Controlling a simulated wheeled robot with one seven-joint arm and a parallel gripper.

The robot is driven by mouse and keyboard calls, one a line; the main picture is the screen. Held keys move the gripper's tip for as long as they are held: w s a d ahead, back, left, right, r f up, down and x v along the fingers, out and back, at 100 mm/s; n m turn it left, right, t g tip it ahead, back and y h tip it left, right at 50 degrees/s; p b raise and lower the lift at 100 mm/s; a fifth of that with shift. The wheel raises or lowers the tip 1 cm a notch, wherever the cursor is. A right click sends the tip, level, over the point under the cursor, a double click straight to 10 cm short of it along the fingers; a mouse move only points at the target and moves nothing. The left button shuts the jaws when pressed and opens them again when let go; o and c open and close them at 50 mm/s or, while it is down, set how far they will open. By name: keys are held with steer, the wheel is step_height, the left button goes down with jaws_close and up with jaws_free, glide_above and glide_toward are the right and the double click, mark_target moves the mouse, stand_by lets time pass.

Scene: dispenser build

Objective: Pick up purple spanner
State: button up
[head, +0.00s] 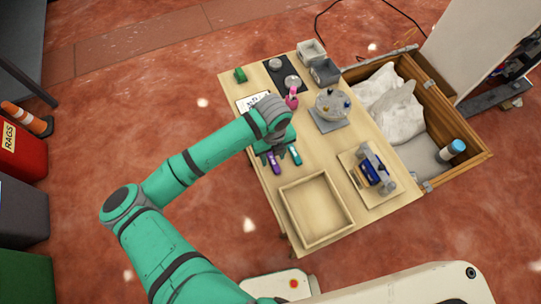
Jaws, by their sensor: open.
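The purple spanner (274,163) lies on the wooden table, just below the end of my arm and left of a teal tool (295,155). My gripper (268,157) is above the table at the spanner's upper end. It is open, seen small and partly hidden by the wrist. I cannot tell whether its fingers are around the spanner or only above it. The spanner's upper end is partly covered by the gripper.
An empty wooden tray (347,232) stands nearer on the table (283,168). A pink tool (292,98), a round dispenser (333,104), grey bins (324,71) and a fixture with a blue part (372,172) stand around. A wooden crate (473,163) adjoins the right side.

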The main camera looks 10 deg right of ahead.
steer(key=shift+f, duration=0.6)
steer(key=shift+c, duration=0.6)
jaws_close()
stand_by(0.4)
